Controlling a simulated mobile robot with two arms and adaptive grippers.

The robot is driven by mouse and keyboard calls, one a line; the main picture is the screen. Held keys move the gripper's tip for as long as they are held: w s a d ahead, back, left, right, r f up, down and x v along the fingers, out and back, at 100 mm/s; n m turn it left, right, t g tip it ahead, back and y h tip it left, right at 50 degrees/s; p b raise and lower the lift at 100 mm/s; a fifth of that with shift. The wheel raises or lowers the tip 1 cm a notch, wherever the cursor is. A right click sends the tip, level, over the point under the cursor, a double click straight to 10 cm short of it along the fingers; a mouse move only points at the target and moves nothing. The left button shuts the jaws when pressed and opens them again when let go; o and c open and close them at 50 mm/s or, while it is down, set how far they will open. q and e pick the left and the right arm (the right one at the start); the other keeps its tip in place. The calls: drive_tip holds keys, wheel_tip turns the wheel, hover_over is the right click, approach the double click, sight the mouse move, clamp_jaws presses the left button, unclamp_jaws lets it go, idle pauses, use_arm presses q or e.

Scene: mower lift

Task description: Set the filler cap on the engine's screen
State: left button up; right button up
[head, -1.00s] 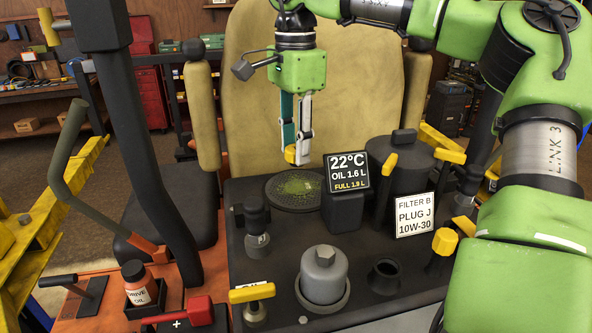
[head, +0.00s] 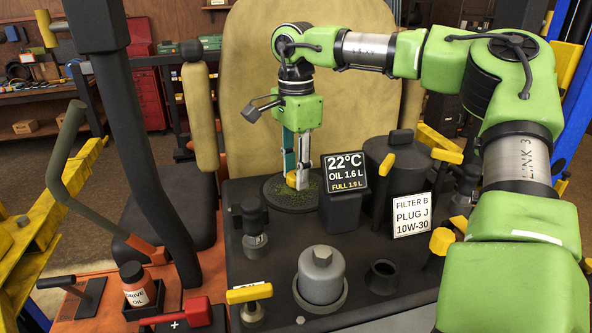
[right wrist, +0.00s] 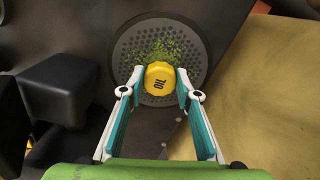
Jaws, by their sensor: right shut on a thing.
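The yellow filler cap (right wrist: 160,78) with a dark oil mark is between the fingertips of my right gripper (right wrist: 160,88) in the right wrist view. In the head view the cap (head: 292,180) is low over the screen, and my right gripper (head: 297,178) is shut on it, pointing straight down. The engine's screen (right wrist: 135,40) is a round dark perforated disc with green grass clippings on it; its rim (head: 285,206) shows in the head view. I cannot tell whether the cap touches the screen. My left gripper is not in view.
A display block (head: 345,175) stands just right of the screen. Behind it is a dark canister (head: 398,160) with a label card (head: 414,215). A grey oil filter (head: 323,275), an open black neck (head: 383,277) and a yellow T-handle (head: 250,293) stand in front.

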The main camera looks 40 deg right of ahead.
sight(295, 175)
drive_tip(key=shift+f, duration=0.2)
drive_tip(key=o, duration=1.1)
drive_tip(key=shift+a+r, duration=0.1)
wheel_tip(295, 175, up, 12)
drive_tip(key=shift+r, duration=0.15)
